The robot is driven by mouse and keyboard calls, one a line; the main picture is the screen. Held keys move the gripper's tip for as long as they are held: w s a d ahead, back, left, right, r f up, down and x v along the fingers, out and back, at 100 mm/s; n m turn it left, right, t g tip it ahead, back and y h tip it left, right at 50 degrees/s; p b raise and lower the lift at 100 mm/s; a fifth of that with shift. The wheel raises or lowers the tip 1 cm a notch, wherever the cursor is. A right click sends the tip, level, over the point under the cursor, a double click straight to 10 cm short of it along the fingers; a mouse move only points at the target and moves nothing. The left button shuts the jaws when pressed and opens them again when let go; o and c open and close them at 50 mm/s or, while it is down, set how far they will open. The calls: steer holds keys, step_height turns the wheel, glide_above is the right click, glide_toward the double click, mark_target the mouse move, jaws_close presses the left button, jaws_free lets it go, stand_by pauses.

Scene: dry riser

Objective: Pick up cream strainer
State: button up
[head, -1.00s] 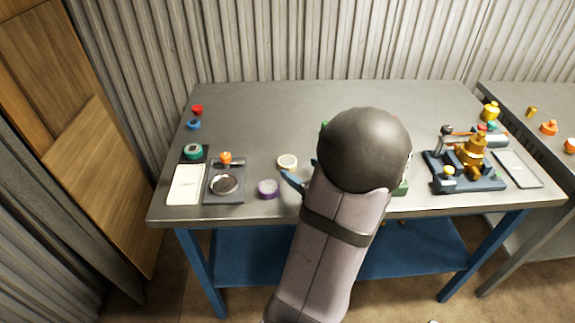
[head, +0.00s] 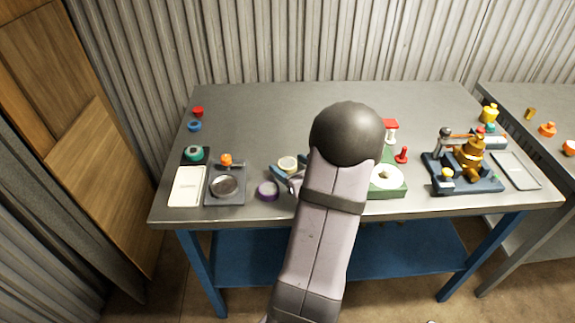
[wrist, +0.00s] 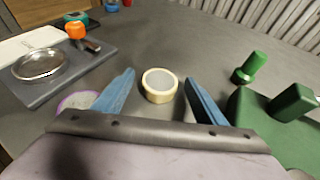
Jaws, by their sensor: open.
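The cream strainer (wrist: 159,85) is a short round ring with a grey mesh-like centre. In the wrist view it stands on the table between and just beyond the two blue fingers of my gripper (wrist: 158,95), which is open and empty. In the head view the strainer (head: 288,164) lies near the table's front, left of my arm. My gripper (head: 286,174) shows there beside it, partly hidden by my arm. I cannot tell whether a finger touches the strainer.
A purple ring (head: 267,191) lies close left of my gripper. A grey plate with a round dish (head: 224,186) and a white slab (head: 186,187) are further left. A green block (head: 388,190) stands right of my arm. The table's back middle is clear.

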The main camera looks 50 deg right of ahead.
mark_target(290, 166)
steer(key=c, duration=1.1)
steer(key=shift+c, duration=0.2)
steer(key=shift+r, duration=0.15)
step_height(290, 166, up, 10)
steer(key=shift+p, duration=0.3)
